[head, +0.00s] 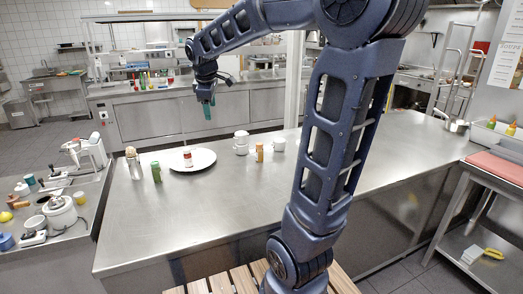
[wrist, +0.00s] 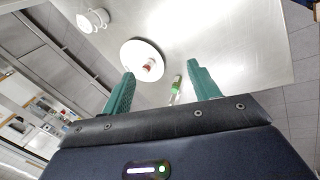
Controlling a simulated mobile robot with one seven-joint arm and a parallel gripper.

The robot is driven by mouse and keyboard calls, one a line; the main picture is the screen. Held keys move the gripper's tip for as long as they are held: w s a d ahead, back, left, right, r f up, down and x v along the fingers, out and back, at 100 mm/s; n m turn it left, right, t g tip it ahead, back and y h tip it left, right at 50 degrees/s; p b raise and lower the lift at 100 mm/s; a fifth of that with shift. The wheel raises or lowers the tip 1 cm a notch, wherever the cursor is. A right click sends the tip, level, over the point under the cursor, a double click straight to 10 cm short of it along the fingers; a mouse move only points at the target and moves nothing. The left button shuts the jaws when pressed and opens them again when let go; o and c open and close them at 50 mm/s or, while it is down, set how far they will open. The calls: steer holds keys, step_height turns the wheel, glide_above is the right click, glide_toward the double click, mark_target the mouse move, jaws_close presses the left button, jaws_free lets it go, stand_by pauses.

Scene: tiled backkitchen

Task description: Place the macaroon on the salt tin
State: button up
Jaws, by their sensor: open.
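My gripper (head: 207,106) is high above the counter, over the plate's far right side in the picture. Its teal fingers, seen in the wrist view (wrist: 160,72), are apart with nothing between them.
A green container (head: 156,172) and a pale-topped jar (head: 133,163) stand left of the plate. White cups (head: 241,149) and an orange-brown container (head: 259,153) stand to its right. The counter's front and right are clear. A cluttered side counter is at the left.

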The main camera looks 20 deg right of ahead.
steer(key=s+d+f+m, duration=0.2)
steer(key=s+d+m, duration=0.1)
steer(key=s, duration=0.4)
steer(key=s+d+f+m, duration=0.3)
steer(key=s+m, duration=0.2)
steer(key=s, duration=0.3)
steer(key=s+d+f+m+y, duration=0.1)
steer(key=s+d+f+m, duration=0.2)
steer(key=s, duration=0.4)
steer(key=shift+s+d+f+m+t, duration=0.15)
steer(key=shift+s+d+m+t, duration=0.2)
steer(key=shift+m, duration=0.55)
steer(key=shift+w, duration=0.1)
